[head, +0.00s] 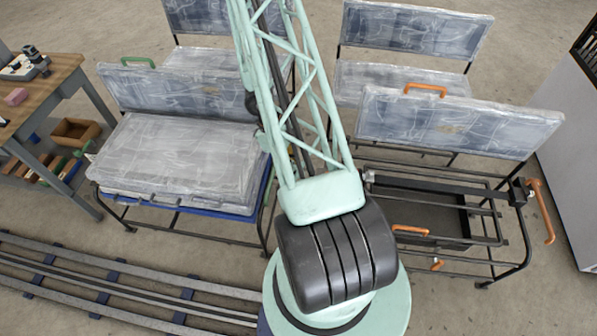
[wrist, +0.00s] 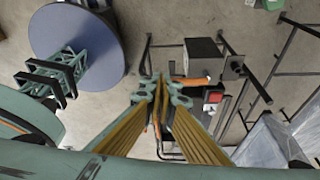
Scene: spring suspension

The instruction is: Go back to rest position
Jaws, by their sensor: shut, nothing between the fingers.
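My gripper (wrist: 160,82) shows in the wrist view with its two fingers together and nothing between them. In the head view my green lattice arm rises through the middle, and my gripper cannot be seen there. No marker of a rest position shows.
In the head view, a padded seat (head: 180,160) stands left of my arm. An open black seat frame (head: 510,250) with orange handles stands right. A wooden workbench (head: 50,85) is at far left. Rails (head: 120,290) cross the floor. A light cabinet (head: 575,150) bounds the right.

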